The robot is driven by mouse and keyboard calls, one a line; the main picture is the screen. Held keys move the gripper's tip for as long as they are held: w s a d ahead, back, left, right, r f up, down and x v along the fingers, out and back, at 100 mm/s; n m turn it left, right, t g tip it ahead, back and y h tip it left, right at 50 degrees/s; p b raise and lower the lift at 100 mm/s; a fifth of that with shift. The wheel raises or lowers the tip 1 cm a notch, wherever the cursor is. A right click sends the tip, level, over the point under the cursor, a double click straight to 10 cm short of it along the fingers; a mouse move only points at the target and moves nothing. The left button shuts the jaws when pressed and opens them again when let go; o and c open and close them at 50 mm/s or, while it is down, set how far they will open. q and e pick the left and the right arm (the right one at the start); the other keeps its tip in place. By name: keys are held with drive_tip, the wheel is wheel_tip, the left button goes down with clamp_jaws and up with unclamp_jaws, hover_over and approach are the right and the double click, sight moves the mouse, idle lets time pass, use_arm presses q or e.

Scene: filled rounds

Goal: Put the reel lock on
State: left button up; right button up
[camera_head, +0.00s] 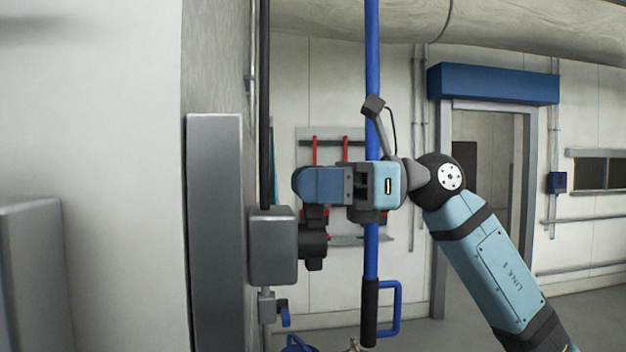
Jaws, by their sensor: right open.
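My right gripper (306,187) comes in from the right and points left, in front of a blue upright pole (371,60). It is open; its near side hides the gap between the fingers, and I see nothing held in it. Just below and left of it is a grey box (271,250) with a black round fitting (314,246) on its right side. Whether the gripper touches the fitting I cannot tell. I cannot make out for certain which part is the reel or its lock. My left gripper is not in view.
A grey panel (214,220) and a wall edge stand close on the left. The pole has a blue loop handle (397,308) low down. Behind are a tool rack (331,143) with red items and a doorway (488,150).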

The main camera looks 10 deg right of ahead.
clamp_jaws()
drive_tip(key=s+n+b, duration=0.1)
drive_tip(key=b, duration=0.1)
drive_tip(key=n+b, duration=0.1)
drive_tip(key=shift+s+f+n+b, duration=0.15)
drive_tip(key=shift+s+n+b, duration=0.2)
drive_tip(key=shift+n, duration=0.05)
unclamp_jaws()
drive_tip(key=shift+d, duration=0.15)
